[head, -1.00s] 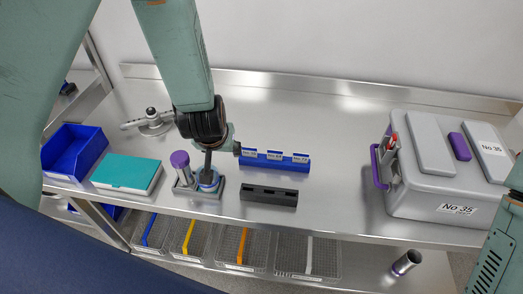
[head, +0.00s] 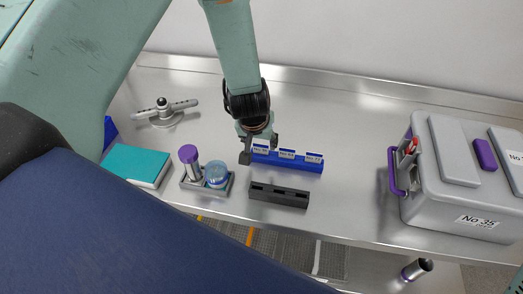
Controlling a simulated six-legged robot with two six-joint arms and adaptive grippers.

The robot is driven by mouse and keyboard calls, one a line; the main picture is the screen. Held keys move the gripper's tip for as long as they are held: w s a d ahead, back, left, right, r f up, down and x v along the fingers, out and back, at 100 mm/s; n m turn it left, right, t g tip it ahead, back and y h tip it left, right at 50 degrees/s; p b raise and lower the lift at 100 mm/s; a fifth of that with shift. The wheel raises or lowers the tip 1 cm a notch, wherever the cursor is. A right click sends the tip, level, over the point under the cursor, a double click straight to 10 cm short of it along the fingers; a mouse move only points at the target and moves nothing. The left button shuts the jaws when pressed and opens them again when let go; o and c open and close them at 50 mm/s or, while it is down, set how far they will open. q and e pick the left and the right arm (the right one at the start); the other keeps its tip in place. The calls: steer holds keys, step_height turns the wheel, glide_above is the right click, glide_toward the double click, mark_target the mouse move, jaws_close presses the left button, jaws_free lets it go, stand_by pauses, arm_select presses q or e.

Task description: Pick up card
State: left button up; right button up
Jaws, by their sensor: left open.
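A blue card holder (head: 300,165) stands on the metal table with three small white-labelled cards in a row. The left card (head: 261,149) is at the holder's left end, the middle card (head: 287,154) and the right card (head: 313,158) beside it. My left gripper (head: 259,150) is open, pointing down at the left card, its dark fingers on either side of the holder's left end. I cannot tell whether they touch the card. My right gripper is out of view.
A black slotted block (head: 279,195) lies just in front of the holder. A small tray (head: 191,187) with a purple-capped tube and a blue-lidded jar, and a teal-topped box (head: 137,165), are to the left. A grey case (head: 450,200) stands right; table between is clear.

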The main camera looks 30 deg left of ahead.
mark_target(260, 149)
arm_select(q)
steer(key=x, duration=0.3)
steer(key=shift+w+a+f, duration=0.1)
steer(key=shift+w+a, duration=0.05)
steer(key=shift+w, duration=0.05)
steer(key=shift+s+d+r, duration=0.2)
steer(key=shift+s+r, duration=0.2)
steer(key=shift+s, duration=0.1)
steer(key=shift+c, duration=0.3)
steer(key=shift+w+a+f, duration=0.15)
steer(key=shift+w+f, duration=0.15)
steer(key=shift+w, duration=0.2)
steer(key=c, duration=0.4)
steer(key=shift+s+r, duration=0.15)
steer(key=shift+s, duration=0.15)
steer(key=shift+c, duration=0.4)
